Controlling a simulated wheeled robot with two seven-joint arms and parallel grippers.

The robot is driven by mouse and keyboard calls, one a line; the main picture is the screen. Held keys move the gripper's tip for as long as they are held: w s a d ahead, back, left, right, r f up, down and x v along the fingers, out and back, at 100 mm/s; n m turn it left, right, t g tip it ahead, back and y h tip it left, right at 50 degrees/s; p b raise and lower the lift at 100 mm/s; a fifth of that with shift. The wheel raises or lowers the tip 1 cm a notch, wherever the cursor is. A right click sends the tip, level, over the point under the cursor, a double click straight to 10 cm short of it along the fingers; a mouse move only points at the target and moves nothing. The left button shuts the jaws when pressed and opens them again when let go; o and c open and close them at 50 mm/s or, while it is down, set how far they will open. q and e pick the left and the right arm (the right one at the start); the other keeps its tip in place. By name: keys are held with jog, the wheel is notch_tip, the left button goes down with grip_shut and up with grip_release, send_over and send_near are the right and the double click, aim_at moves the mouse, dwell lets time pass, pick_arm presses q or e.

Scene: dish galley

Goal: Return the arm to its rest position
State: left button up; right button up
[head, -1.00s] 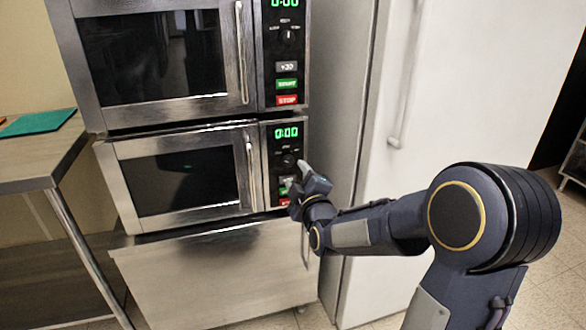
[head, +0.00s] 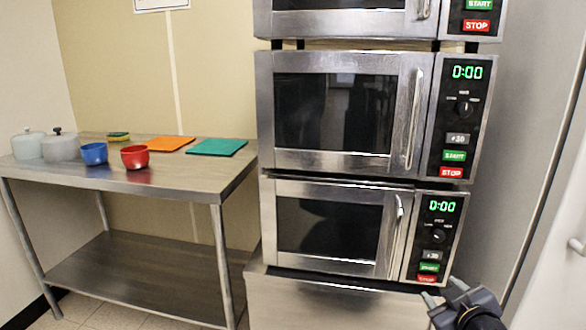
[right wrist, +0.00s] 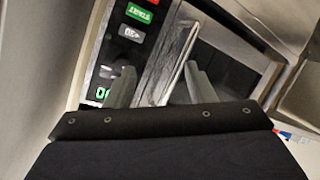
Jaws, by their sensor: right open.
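My right gripper (head: 441,291) is at the lower right of the head view, just below and right of the lowest microwave's control panel. In the right wrist view its two fingers (right wrist: 161,88) stand apart with nothing between them. Behind them, the microwave panel (right wrist: 125,35) appears upside down. The head view cannot show whether the fingers touch the microwave. Most of my right arm is outside the head view. My left gripper is not in view.
A white fridge (head: 560,260) stands at right. At left, a steel table (head: 190,177) holds a red bowl (head: 134,157), blue bowl (head: 94,154), lidded pots and boards.

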jog(key=s+a+f+m+g+y, duration=0.2)
jog(key=s+a+g, duration=0.15)
jog(key=s, duration=0.45)
jog(key=s+a+f+m+g+y, duration=0.1)
jog(key=s+a+f+m+g, duration=0.1)
jog(key=s+a, duration=0.35)
jog(key=s+a+f+m+g+y, duration=0.2)
jog(key=s+m+g, duration=0.1)
jog(key=s, duration=0.7)
notch_tip(320, 180, up, 25)
jog(key=p, duration=2.4)
jog(key=shift+s+p, duration=0.25)
jog(key=shift+p, duration=0.05)
jog(key=shift+a+f, duration=0.1)
jog(key=shift+f, duration=0.05)
jog(key=shift+c, duration=0.2)
